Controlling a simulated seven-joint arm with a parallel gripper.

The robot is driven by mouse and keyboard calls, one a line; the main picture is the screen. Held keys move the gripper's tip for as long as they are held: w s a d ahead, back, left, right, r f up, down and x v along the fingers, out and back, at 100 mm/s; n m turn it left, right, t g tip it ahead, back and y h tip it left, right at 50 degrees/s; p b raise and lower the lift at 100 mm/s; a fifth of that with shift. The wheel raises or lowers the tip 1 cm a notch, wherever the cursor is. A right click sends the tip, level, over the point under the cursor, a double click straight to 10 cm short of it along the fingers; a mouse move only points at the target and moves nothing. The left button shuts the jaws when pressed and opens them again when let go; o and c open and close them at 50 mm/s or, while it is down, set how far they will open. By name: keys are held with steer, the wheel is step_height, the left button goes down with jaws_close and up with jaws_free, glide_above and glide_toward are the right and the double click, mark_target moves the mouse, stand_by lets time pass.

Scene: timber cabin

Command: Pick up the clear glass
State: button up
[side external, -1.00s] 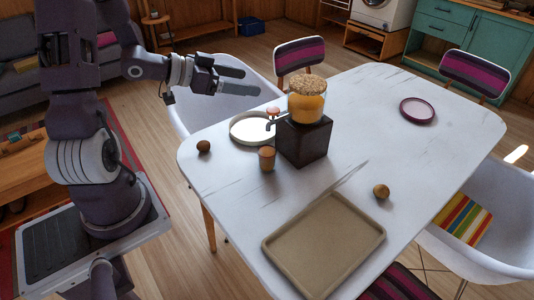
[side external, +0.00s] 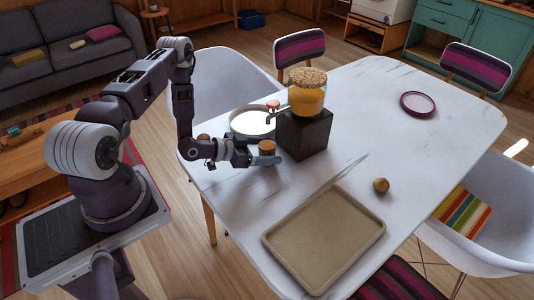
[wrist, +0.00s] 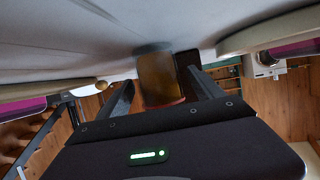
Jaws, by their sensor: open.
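The clear glass, amber-tinted as it looks here, stands on the white table. Its top (side external: 267,146) shows above my gripper (side external: 264,158) in the side view, and the lower part is hidden by a finger. In the wrist view, which looks upside down, the glass (wrist: 161,79) sits between the two spread fingers of my gripper (wrist: 160,88). The gripper is low over the table, lying nearly level, and its fingers are open on either side of the glass. I cannot tell whether either finger touches it.
A drink dispenser (side external: 306,95) on a dark block (side external: 303,136) stands just behind the glass, to its right. A round white plate (side external: 246,113) lies close behind. A beige tray (side external: 327,240) and a small brown ball (side external: 381,185) are at the front. The table's right side is mostly clear.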

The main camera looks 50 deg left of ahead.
mark_target(274, 142)
steer(key=shift+w+f, duration=0.1)
steer(key=shift+w, duration=0.05)
jaws_close()
steer(key=shift+r, duration=0.2)
steer(key=shift+r, duration=1.65)
steer(key=s+a, duration=0.1)
steer(key=s, duration=0.4)
steer(key=s+a, duration=0.1)
steer(key=s, duration=0.5)
steer(key=s+a, duration=0.1)
steer(key=s, duration=0.5)
steer(key=shift+s+a, duration=0.25)
steer(key=shift+a, duration=0.15)
